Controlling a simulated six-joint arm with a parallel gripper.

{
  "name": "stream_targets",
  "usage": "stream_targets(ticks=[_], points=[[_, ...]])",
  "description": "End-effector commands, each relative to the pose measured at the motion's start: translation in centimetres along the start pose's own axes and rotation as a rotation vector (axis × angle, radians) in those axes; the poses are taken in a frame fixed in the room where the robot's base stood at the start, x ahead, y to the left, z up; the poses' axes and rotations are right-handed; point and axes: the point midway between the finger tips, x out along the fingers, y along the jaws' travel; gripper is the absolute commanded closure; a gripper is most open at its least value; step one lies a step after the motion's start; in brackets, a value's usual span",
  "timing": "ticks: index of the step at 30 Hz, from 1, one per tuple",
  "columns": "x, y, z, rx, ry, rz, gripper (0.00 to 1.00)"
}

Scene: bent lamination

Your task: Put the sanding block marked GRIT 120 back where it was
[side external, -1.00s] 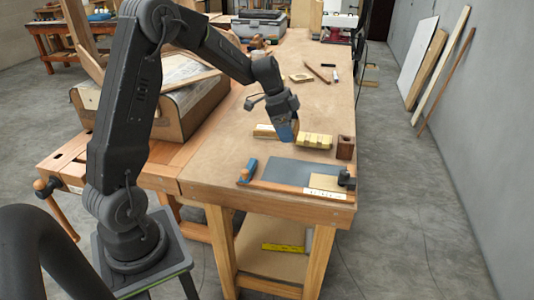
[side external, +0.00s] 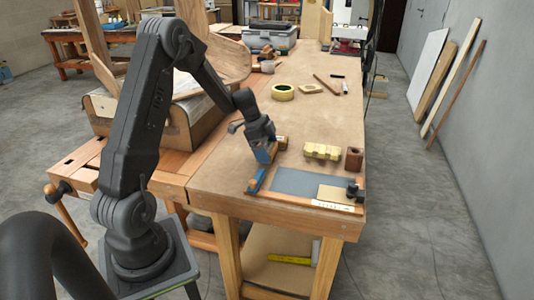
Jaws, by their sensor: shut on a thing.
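My gripper (side external: 263,152) is low over the left front of the bench. It is shut on a small blue and tan block (side external: 262,157), which I take to be the sanding block; no GRIT 120 marking can be read. The gripper hides part of it, and I cannot tell whether it touches the bench.
A notched yellow block (side external: 322,151) and a brown block (side external: 354,158) stand to the right. A dark clamp-like piece (side external: 355,190) sits at the board's right end. The bench between is mostly clear.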

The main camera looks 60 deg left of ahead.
Motion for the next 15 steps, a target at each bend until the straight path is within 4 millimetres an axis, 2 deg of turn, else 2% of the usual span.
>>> stream_targets(ticks=[1,4,14,15], points=[[0.8,0.1,0.3,-0.001,-0.001,0.005,0.29],[1.6,0.0,0.6,-0.001,0.000,0.002,0.29],[1.8,0.0,0.7,0.001,-0.001,0.001,0.29],[1.9,0.0,0.8,0.001,-0.001,0.001,0.09]])
